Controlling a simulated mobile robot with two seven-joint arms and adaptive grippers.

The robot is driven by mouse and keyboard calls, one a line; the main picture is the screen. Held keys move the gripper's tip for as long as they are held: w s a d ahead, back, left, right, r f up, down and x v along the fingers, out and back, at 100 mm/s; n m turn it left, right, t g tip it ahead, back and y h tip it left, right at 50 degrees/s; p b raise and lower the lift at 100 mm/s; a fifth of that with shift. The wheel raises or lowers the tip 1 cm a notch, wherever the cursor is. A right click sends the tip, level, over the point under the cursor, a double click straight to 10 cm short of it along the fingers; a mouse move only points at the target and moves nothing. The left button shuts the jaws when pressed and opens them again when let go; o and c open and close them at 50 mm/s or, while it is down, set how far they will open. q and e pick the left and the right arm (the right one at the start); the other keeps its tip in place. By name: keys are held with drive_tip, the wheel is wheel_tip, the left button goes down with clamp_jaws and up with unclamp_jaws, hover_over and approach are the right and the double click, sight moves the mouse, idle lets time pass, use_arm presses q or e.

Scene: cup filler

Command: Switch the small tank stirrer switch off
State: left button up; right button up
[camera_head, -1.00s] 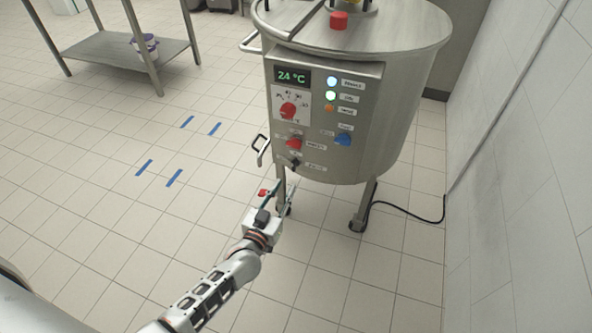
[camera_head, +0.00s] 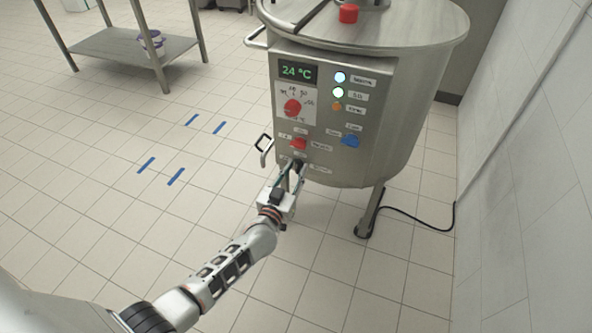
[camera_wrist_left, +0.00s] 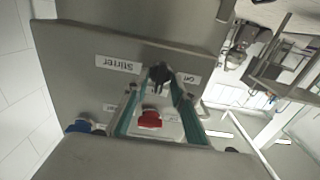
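The small tank (camera_head: 390,125) stands at the upper middle of the head view, with a control panel on its front. The stirrer switch is a small black knob (camera_wrist_left: 160,74) between labels reading "Stirrer" and "Off" in the left wrist view. In the head view it is low on the panel and partly hidden by my gripper. My left gripper (camera_head: 292,174) is just in front of the panel's lower edge. In the left wrist view its fingers (camera_wrist_left: 157,88) are apart, with the black knob between their tips. I cannot tell whether they touch it. My right gripper is not in view.
Above the switch are a red knob (camera_head: 299,144), a red dial (camera_head: 292,107) and a display (camera_head: 297,72) reading 24 °C. A blue knob (camera_head: 350,141) is to the right. A handle (camera_head: 265,150) sticks out left. A wall is at right.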

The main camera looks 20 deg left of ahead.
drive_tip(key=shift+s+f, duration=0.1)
use_arm(q)
clamp_jaws()
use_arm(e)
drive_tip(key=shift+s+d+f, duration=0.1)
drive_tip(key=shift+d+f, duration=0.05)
